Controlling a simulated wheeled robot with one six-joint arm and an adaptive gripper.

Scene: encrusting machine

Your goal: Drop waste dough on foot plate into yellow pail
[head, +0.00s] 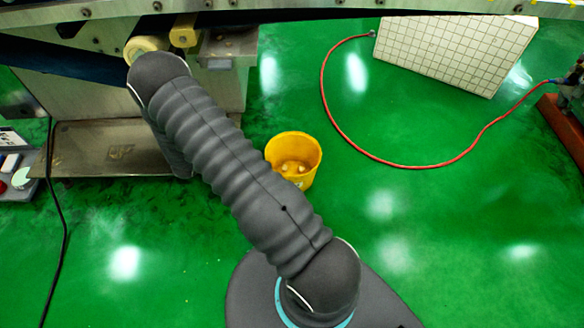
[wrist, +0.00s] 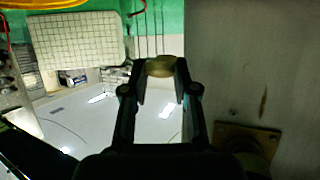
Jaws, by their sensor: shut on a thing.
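My gripper (wrist: 160,80) is shut on a pale yellow lump of waste dough (wrist: 161,67), held between its fingertips in the wrist view. In the head view my own arm hides the gripper and the dough. The yellow pail (head: 304,181) stands upright on the green floor, just right of my arm, with a few pale lumps inside. The metal foot plate (head: 80,165) lies low under the machine at the left. A faint brownish mark shows on it, with no clear lump on its visible part.
The machine (head: 225,85) with pale rollers (head: 147,45) stands at upper left. A white tiled block (head: 455,50) and a red hose (head: 335,115) lie at upper right. A black cable (head: 62,215) runs at left. Green floor around the pail's right side is clear.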

